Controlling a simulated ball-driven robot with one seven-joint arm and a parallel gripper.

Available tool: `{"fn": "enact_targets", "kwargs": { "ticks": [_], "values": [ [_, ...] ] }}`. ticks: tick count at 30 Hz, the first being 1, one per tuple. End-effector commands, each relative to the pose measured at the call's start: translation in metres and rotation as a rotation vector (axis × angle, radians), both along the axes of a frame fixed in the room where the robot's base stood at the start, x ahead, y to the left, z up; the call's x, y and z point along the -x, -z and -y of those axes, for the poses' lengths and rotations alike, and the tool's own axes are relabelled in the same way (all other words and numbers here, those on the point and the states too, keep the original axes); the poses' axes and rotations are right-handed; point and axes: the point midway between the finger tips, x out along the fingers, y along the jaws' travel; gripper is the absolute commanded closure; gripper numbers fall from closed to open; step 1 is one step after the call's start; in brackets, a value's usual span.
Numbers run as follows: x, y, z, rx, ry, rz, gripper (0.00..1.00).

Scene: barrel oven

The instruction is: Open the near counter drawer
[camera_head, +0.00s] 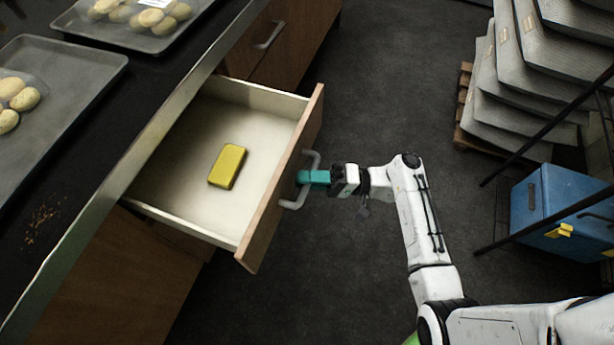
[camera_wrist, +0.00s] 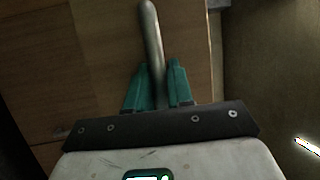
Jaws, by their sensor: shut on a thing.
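The near counter drawer (camera_head: 258,228) stands pulled well out from under the counter, in the head view. Its inside is pale, and a yellow box-shaped item (camera_head: 227,166) lies in it. The grey bar handle (camera_head: 309,165) is on the drawer's wooden front. My gripper (camera_head: 308,178) has teal fingers and is shut on the handle's middle. In the wrist view the handle (camera_wrist: 151,40) runs down between the two teal fingers (camera_wrist: 157,90), with the wooden front behind it. The fingertips partly hide the handle.
The dark counter top (camera_head: 100,120) carries grey trays (camera_head: 60,95) with round bread-like pieces. Another closed drawer with a handle (camera_head: 269,35) is farther along. Stacked grey sheets (camera_head: 530,70) and a blue bin (camera_head: 560,210) stand at right. Dark floor between is clear.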

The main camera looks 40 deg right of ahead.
Motion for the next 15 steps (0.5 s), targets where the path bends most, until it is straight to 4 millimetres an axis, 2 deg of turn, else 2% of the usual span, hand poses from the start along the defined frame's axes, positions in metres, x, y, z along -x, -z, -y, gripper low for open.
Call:
{"fn": "enact_targets", "kwargs": {
  "ticks": [5, 6, 12, 15],
  "values": [
    [0.0005, 0.0015, 0.0002, 0.001, 0.002, -0.004, 1.0],
    [0.0005, 0.0015, 0.0002, 0.001, 0.002, -0.004, 0.78],
    [0.0002, 0.001, 0.0001, 0.001, 0.001, -0.002, 0.58],
    [0.0002, 0.0007, 0.0001, 0.0, 0.001, -0.001, 0.58]
  ]
}}
